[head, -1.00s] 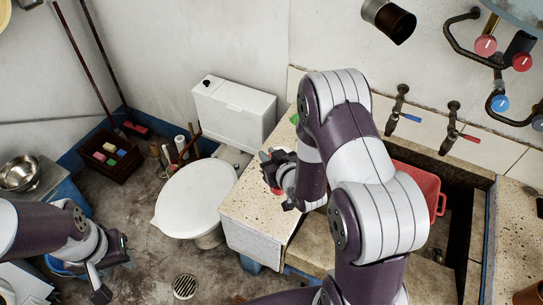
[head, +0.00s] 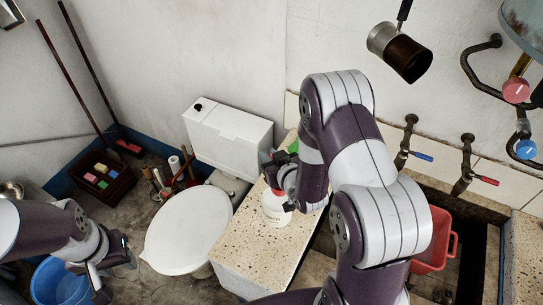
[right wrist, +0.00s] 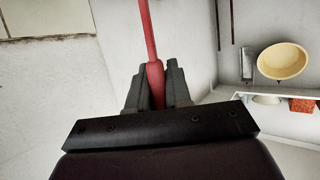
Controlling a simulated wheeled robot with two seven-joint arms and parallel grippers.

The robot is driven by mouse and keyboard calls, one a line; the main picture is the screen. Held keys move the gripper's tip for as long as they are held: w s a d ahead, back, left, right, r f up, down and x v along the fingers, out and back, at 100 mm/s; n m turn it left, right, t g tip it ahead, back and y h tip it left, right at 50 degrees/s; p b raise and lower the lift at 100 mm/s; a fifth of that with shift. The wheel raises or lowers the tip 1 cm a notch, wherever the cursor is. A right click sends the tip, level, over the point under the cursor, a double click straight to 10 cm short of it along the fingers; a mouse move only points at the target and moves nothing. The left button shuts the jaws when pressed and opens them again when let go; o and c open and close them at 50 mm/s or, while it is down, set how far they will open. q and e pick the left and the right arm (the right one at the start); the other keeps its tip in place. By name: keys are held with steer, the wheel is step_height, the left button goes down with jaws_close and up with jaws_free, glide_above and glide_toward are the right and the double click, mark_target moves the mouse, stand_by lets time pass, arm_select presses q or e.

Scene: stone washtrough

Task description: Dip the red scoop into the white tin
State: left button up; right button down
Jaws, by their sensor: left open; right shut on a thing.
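The white tin (head: 274,212), with small dark lettering, stands upright on the speckled stone counter. My right gripper (head: 281,178) is above the tin, shut on the red scoop (head: 279,191). In the head view only a small red part of the scoop shows at the tin's top; I cannot tell whether it is inside the mouth. In the right wrist view the red handle (right wrist: 152,68) runs up between the two dark fingers of the right gripper (right wrist: 157,83). My left gripper (head: 108,274) is open and empty at the far left, over the floor.
The counter (head: 245,248) is clear in front of the tin. A green item (head: 293,147) is partly hidden behind my right arm. A toilet (head: 187,228) stands left of the counter. A red basin (head: 440,242) sits in the trough at right, below two taps. A blue bucket (head: 60,284) stands on the floor.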

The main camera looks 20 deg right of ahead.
arm_select(q)
step_height(320, 180, down, 11)
steer(key=w+b, duration=0.1)
steer(key=b, duration=0.9)
steer(key=shift+w+d+b, duration=0.25)
steer(key=shift+b, duration=0.15)
arm_select(e)
step_height(320, 180, down, 12)
steer(key=w, duration=0.1)
steer(key=shift+f, duration=0.15)
arm_select(q)
steer(key=shift+w+d+f, duration=0.1)
steer(key=shift+w+d, duration=0.05)
steer(key=shift+d, duration=0.05)
arm_select(e)
steer(key=shift+w+d+f, duration=0.1)
steer(key=shift+w+d, duration=0.1)
arm_select(q)
steer(key=shift+a, duration=0.1)
arm_select(e)
steer(key=shift+s+a, duration=0.1)
